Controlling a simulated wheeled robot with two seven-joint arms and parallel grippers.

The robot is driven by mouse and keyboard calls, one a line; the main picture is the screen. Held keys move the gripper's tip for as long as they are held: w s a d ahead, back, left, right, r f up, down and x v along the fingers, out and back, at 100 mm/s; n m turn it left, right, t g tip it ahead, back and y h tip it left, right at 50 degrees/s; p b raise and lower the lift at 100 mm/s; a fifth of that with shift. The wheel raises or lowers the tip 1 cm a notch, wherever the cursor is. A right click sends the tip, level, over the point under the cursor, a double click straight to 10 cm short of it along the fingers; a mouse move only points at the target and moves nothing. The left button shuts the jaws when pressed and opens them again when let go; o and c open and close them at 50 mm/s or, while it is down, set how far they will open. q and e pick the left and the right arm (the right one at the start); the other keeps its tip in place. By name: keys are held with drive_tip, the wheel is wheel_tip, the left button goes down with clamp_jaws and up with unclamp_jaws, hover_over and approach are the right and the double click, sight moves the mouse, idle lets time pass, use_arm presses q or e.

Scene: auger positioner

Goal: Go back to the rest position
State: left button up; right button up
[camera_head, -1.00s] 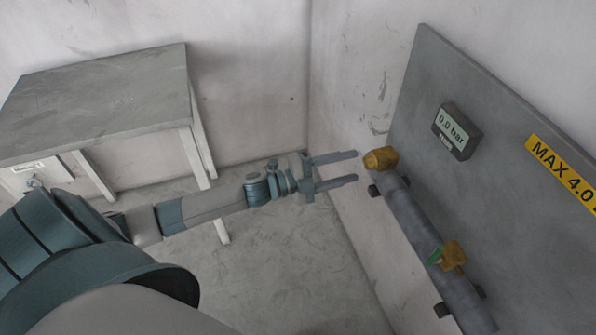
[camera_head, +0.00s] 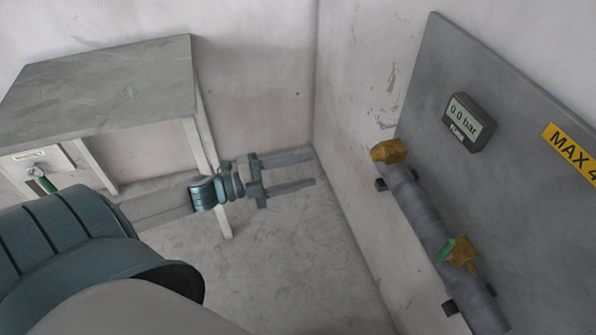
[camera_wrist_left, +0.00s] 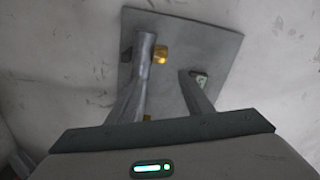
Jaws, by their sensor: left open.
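My left gripper (camera_head: 288,173) is open and empty in the head view, its two fingers pointing right toward the wall corner. It is in free air, left of the pipe (camera_head: 432,222) and apart from it. The pipe has a brass end fitting (camera_head: 388,151) on top and a brass valve (camera_head: 462,252) with a green handle lower down. In the left wrist view, my left gripper's two fingers (camera_wrist_left: 170,82) stand apart in front of the grey panel (camera_wrist_left: 225,47), with a brass part (camera_wrist_left: 161,54) seen between them. My right gripper is not in view.
A grey-topped table (camera_head: 100,85) stands at the back left, with a green-handled part (camera_head: 42,182) at its front. The grey wall panel (camera_head: 420,100) carries a gauge (camera_head: 468,122) reading 0.0 bar and a yellow MAX 4 label (camera_head: 572,153). The floor (camera_head: 290,250) below my gripper is clear.

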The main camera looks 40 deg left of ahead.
use_arm(q)
drive_tip(key=shift+s+a, duration=0.2)
drive_tip(key=shift+s, duration=0.1)
idle(0.4)
drive_tip(key=s+a+f+n+y, duration=0.1)
drive_tip(key=f+n+y, duration=0.25)
drive_tip(key=f, duration=0.65)
drive_tip(key=s+f+n+g+y, duration=0.15)
drive_tip(key=f+n, duration=0.35)
drive_tip(key=f, duration=0.5)
drive_tip(key=s+a+f+n+y, duration=0.1)
drive_tip(key=s+f+n+y, duration=0.2)
drive_tip(key=f, duration=0.8)
drive_tip(key=s+d+f+n+g, duration=0.2)
drive_tip(key=s+d+f+n, duration=0.2)
drive_tip(key=s+d+f, duration=0.3)
drive_tip(key=s+d+f+n+g+y, duration=0.1)
drive_tip(key=s+d+f+n+g, duration=0.2)
drive_tip(key=s+d+f, duration=0.5)
wheel_tip(320, 180, down, 6)
drive_tip(key=shift+d+r+n+g, duration=0.2)
drive_tip(key=shift+d+n+g, duration=0.15)
drive_tip(key=shift+d, duration=0.7)
